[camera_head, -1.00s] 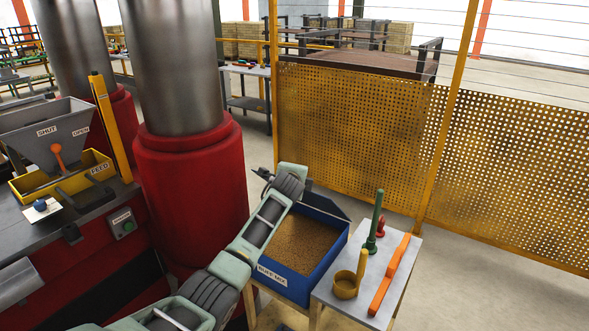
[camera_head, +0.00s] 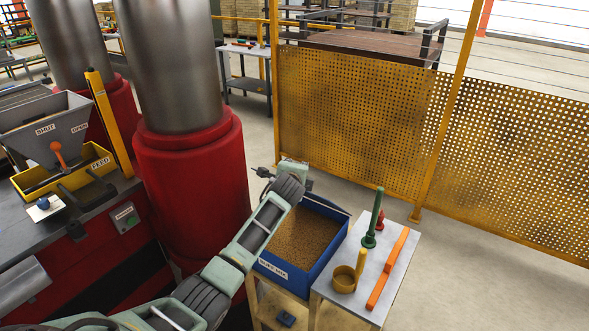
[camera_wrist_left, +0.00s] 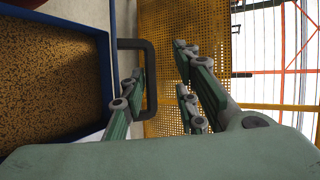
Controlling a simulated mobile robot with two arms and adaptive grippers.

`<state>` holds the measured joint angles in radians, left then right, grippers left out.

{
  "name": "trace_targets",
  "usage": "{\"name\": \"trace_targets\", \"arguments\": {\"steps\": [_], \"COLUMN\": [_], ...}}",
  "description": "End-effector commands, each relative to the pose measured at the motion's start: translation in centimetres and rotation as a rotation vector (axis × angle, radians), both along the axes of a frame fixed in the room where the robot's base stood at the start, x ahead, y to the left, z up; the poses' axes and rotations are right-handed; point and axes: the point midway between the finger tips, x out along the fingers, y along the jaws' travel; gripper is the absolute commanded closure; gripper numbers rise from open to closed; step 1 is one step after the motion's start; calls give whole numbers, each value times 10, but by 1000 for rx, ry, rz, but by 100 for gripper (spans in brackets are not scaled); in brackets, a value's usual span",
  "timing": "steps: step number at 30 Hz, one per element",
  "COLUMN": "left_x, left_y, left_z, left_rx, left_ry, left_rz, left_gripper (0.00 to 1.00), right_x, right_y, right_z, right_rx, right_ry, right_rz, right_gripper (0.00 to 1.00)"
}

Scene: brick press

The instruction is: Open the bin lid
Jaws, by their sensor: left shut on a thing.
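The blue bin (camera_head: 303,283) stands right of the red column, its top uncovered and brown granular mix showing inside. It also fills the left of the left wrist view (camera_wrist_left: 104,60). A thin grey strip at its far rim (camera_head: 328,204) seems to be the lid, seen nearly edge-on and swung back. A dark looped handle (camera_wrist_left: 151,75) stands out beyond the bin wall in the left wrist view. My left gripper (camera_wrist_left: 165,85) is at this handle and shut on it, though a gap shows between its fingers. In the head view my left gripper (camera_head: 264,174) is beyond the bin's far left corner, partly hidden by its wrist.
A small grey table (camera_head: 345,308) right of the bin holds an orange bar (camera_head: 388,268), a yellow cup (camera_head: 344,279) and a green stamp-like tool (camera_head: 369,240). A yellow perforated fence (camera_head: 350,130) stands behind. Red columns (camera_head: 190,170) are close on the left.

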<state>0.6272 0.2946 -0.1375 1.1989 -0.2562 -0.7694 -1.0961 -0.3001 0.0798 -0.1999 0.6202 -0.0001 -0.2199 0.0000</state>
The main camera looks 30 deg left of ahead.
Motion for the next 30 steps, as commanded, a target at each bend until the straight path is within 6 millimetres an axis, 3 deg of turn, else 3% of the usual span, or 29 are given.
{"name": "trace_targets", "arguments": {"steps": [1,3,11,19,24,30], "left_x": [4,1,-4,-5,-6,-18], "left_y": [-7,-9,-10,-8,-8,-13], "left_z": [25,28,28,24,23,28], "left_rx": [2,1,2,3,2,3], "left_ry": [-39,-40,-34,-25,-25,-25], "left_rz": [-14,-14,-12,-9,-8,-9], "left_gripper": [86,86,86,86,86,86], "right_x": [0,0,6,-11,4,1], "right_y": [0,0,2,-5,0,0], "right_z": [6,8,10,8,9,8], "right_rx": [0,0,3,-7,0,0], "right_ry": [0,0,-9,16,-6,-2], "right_rz": [0,0,-1,1,0,0], "right_gripper": [60,60,60,60,60,60]}}
